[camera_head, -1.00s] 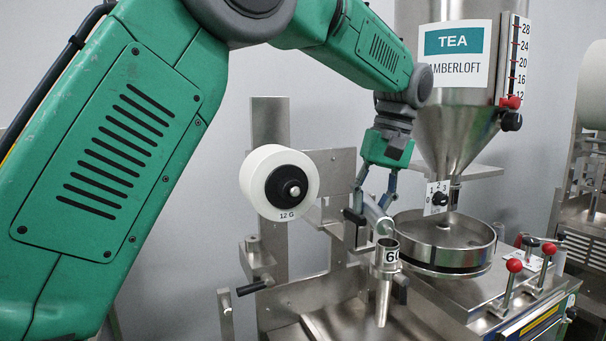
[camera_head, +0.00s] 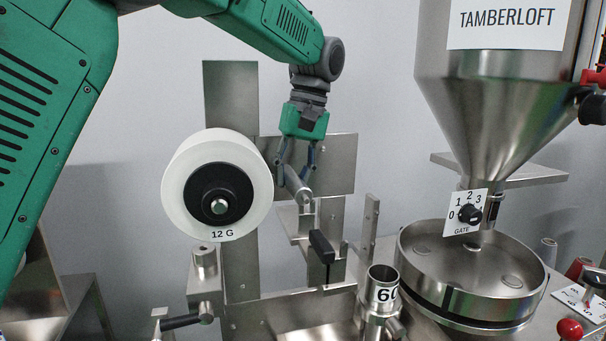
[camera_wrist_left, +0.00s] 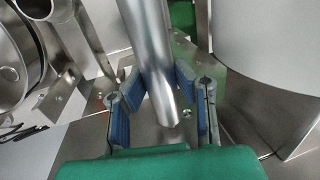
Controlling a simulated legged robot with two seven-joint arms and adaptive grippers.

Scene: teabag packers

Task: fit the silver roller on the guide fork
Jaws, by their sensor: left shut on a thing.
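The silver roller (camera_head: 297,188) is a plain metal cylinder, seen tilted beside the paper reel. It also shows large in the left wrist view (camera_wrist_left: 152,55), lying between the blue finger pads. My left gripper (camera_head: 296,172) points down and is shut on the roller. Below the roller is a steel bracket (camera_head: 300,224) on the back plate, and the roller's near end overlaps it in the head view. I cannot tell whether they touch. The guide fork is not clearly made out; it may be part of this bracket. My right gripper is not in view.
A white reel marked 12 G (camera_head: 177,190) stands just left of the gripper. A black-handled lever (camera_head: 322,246) and a slim steel post (camera_head: 371,228) stand right of the bracket. A tube marked 60 (camera_head: 383,274), a round pan (camera_head: 414,268) and the tea hopper (camera_head: 490,110) are further right.

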